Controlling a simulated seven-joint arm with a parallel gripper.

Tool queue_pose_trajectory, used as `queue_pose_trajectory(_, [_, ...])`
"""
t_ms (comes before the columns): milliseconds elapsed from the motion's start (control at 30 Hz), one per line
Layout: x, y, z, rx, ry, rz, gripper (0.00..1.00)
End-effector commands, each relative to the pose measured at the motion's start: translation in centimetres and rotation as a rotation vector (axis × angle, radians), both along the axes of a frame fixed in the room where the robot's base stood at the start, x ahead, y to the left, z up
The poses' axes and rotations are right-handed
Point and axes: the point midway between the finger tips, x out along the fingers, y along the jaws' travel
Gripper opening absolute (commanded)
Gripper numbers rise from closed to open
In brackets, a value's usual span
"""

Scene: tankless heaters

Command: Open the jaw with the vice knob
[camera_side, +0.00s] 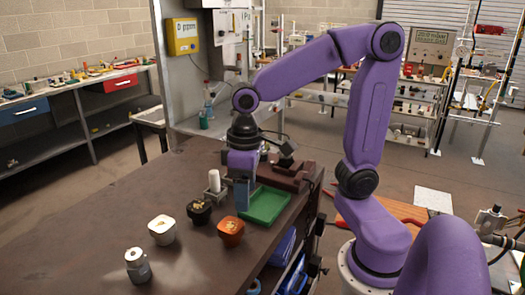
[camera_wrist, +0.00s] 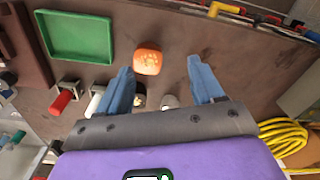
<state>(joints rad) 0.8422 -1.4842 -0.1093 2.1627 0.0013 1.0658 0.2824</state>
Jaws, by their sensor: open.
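A reddish-brown block (camera_side: 297,174), which looks like the vice, sits at the bench's far right edge in the side view, with a dark metal part (camera_side: 286,152) on top. A brown part of it seems to show at the left of the wrist view (camera_wrist: 22,58). I cannot make out its knob or whether its jaw is open. My gripper (camera_side: 241,203) points down above the bench, left of the block and beside the green tray. In the wrist view its two blue fingers (camera_wrist: 164,84) are spread apart with nothing held between them.
A green tray (camera_side: 264,206), an orange bowl (camera_side: 231,231), a black bowl (camera_side: 199,211), a white cup (camera_side: 162,229) and a grey-white canister (camera_side: 137,265) stand on the bench. A white cylinder (camera_side: 214,180) stands in a metal holder. The bench's left part is clear.

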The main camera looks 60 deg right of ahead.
Motion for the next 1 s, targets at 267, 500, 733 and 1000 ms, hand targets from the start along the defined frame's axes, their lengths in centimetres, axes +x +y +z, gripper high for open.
queue_pose_trajectory(267, [8.7, -5.3, 2.3, 0.0, 0.007, -0.52, 0.67])
queue_pose_trajectory(500, [14.3, -12.8, 4.0, 0.002, 0.013, -0.964, 0.67])
queue_pose_trajectory(733, [17.2, -22.0, 5.3, 0.003, 0.018, -1.388, 0.67])
queue_pose_trajectory(1000, [16.8, -32.5, 6.2, 0.007, 0.023, -1.823, 0.67])
